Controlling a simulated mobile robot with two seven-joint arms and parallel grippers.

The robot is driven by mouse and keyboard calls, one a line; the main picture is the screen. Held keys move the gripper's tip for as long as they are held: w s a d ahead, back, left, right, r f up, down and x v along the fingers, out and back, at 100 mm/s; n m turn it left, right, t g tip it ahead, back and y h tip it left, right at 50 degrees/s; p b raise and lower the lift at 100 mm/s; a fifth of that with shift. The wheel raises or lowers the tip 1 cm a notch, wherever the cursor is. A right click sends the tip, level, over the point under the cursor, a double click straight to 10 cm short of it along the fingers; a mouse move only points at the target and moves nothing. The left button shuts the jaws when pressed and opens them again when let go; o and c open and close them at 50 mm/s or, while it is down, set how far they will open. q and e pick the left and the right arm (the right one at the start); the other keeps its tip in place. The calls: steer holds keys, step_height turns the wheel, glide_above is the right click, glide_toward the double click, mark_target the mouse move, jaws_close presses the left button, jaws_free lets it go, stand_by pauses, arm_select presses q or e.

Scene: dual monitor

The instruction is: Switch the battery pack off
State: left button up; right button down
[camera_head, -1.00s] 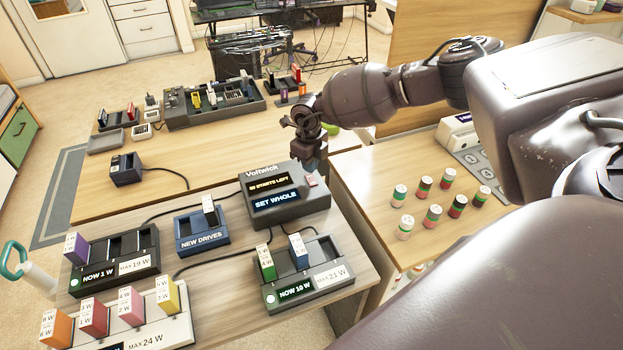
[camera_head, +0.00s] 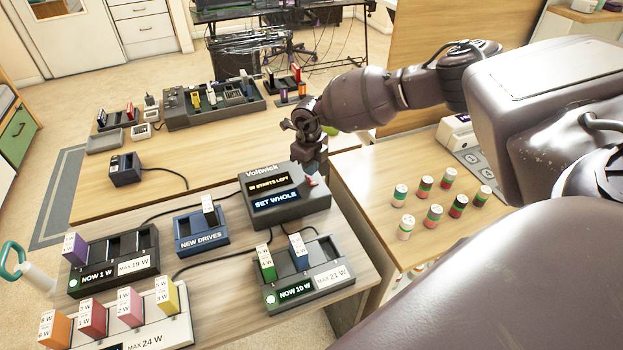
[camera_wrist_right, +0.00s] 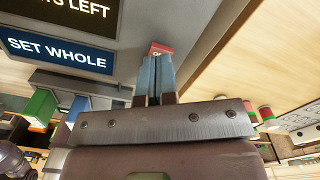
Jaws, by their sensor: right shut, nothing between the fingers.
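The battery pack (camera_head: 285,208) is a dark grey box marked Voltwick on the near table. Its two screens read "STARTS LEFT", with an unclear number, and "SET WHOLE". A small red and white switch (camera_head: 313,182) sits at its top right. The switch also shows in the right wrist view (camera_wrist_right: 161,48), with lettering partly hidden. My right gripper (camera_head: 310,172) is shut and empty, pointing down at the switch. In the right wrist view its fingertips (camera_wrist_right: 155,62) overlap the switch's edge; I cannot tell whether they touch. My left gripper is not in view.
Cables run from the pack to nearby docks: the blue "NEW DRIVES" dock (camera_head: 202,238), the "NOW 10 W" dock (camera_head: 335,262) and the "NOW 1 W" dock (camera_head: 145,262). Several striped cylinders (camera_head: 434,214) stand on the right table. A gap separates the tables.

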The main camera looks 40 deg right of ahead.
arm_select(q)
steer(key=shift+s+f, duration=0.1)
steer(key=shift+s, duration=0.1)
arm_select(e)
steer(key=shift+f, duration=0.1)
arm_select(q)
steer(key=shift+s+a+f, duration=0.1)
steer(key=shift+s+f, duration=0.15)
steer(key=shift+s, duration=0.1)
arm_select(e)
steer(key=shift+f, duration=0.2)
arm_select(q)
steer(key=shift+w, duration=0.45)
arm_select(e)
steer(key=shift+f, duration=0.4)
steer(key=shift+r+p, duration=0.7)
steer(key=shift+r, duration=0.85)
steer(key=shift+r+p, duration=0.5)
steer(key=shift+r, duration=0.3)
steer(key=shift+r+p, duration=0.8)
steer(key=shift+r, duration=0.4)
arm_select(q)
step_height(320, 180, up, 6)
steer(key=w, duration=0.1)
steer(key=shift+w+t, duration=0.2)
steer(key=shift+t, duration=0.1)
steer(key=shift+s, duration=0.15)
